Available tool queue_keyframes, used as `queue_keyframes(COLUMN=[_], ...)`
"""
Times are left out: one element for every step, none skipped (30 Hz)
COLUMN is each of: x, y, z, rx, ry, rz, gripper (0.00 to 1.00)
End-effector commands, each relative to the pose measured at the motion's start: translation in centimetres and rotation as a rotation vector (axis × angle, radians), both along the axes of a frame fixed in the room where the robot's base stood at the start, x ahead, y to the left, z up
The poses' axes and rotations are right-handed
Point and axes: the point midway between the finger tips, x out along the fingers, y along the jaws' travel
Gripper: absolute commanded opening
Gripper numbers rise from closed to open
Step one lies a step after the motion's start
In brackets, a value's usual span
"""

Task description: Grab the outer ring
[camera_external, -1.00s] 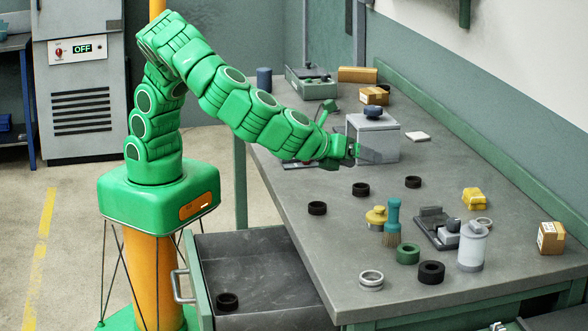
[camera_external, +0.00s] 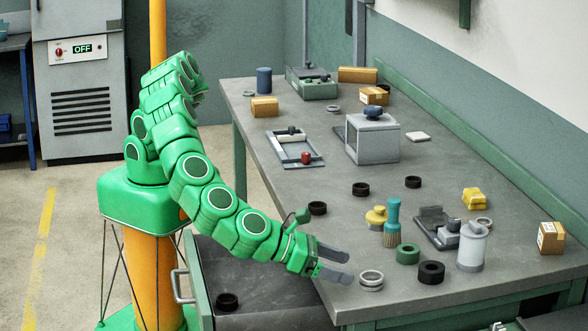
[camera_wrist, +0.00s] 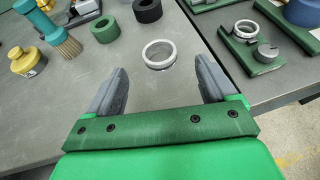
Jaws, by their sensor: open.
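A silvery metal ring (camera_external: 371,286), which looks like the outer ring, lies flat near the front edge of the workbench. In the wrist view the ring (camera_wrist: 160,65) sits ahead of my gripper, roughly centred between the two grey fingers. My gripper (camera_external: 346,268) is open and empty, just left of the ring, its fingertips pointing toward it. In the wrist view both fingers (camera_wrist: 160,68) are spread apart with bare bench between them. They do not appear to touch the ring.
A green ring (camera_external: 407,254) and a black ring (camera_external: 431,272) lie just beyond the silvery one. An open drawer (camera_external: 255,270) is below my arm.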

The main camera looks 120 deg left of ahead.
Motion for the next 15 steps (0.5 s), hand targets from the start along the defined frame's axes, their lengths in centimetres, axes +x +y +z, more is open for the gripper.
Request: queue_keyframes(x=[0.4, 0.5, 0.8, 0.9, 1.0, 1.1, 1.2, 1.4, 1.6, 1.8, 2.0, 2.4, 2.6, 2.9, 3.3], y=[0.3, 0.4, 0.5, 0.6, 0.7, 0.8, 0.9, 1.0, 1.2, 1.3, 1.5, 1.8, 2.0, 2.3, 2.5], z=[-0.3, -0.4, -0.5, -0.5, -0.5, -0.6, -0.6, -0.7, -0.8, -0.9, -1.1, -1.3, -1.4, -1.6, -1.8], rx=[-0.002, -0.002, -0.003, -0.002, -0.002, -0.002, -0.002, -0.002, -0.003, -0.003, -0.003, -0.003, -0.002, -0.002, -0.002], ry=[0.001, 0.001, 0.001, 0.000, 0.000, -0.001, -0.001, 0.000, -0.001, -0.001, -0.001, -0.001, 0.000, 0.000, 0.001], rz=[0.001, 0.001, 0.001, 0.001, 0.001, 0.001, 0.001, 0.002, 0.002, 0.002, 0.002, 0.002, 0.003, 0.003, 0.004], gripper=[0.85, 0.85, 0.85, 0.85, 0.85, 0.85, 0.85, 0.85, 0.85, 0.85, 0.85, 0.85, 0.85, 0.85, 0.85])
